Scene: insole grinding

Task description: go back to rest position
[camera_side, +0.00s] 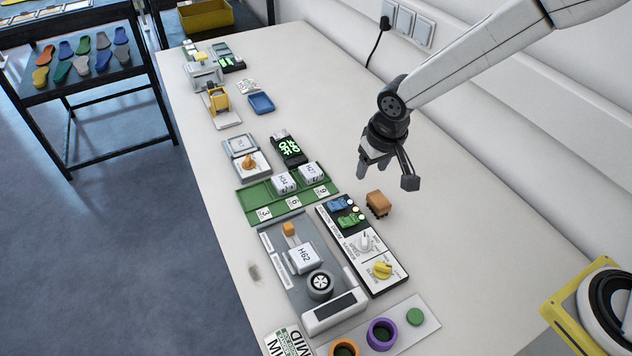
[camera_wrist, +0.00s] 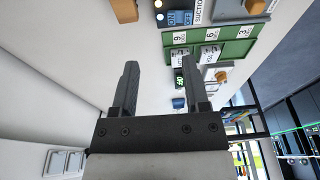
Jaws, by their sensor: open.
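My gripper (camera_side: 375,165) hangs in the air above the white table (camera_side: 480,235), behind and to the left of a small brown block (camera_side: 377,203). It points downward in the side view and holds nothing. In the wrist view its two dark fingers (camera_wrist: 157,85) stand apart with an empty gap between them. The brown block also shows at the top of the wrist view (camera_wrist: 125,10), beyond the fingertips and clear of them.
A black-and-white control panel (camera_side: 362,245) and a grey machine marked H62 (camera_side: 303,258) lie in front. A green tray (camera_side: 253,203) holds white blocks. A yellow-framed round device (camera_side: 600,300) stands at right. The table behind my gripper is clear up to the wall.

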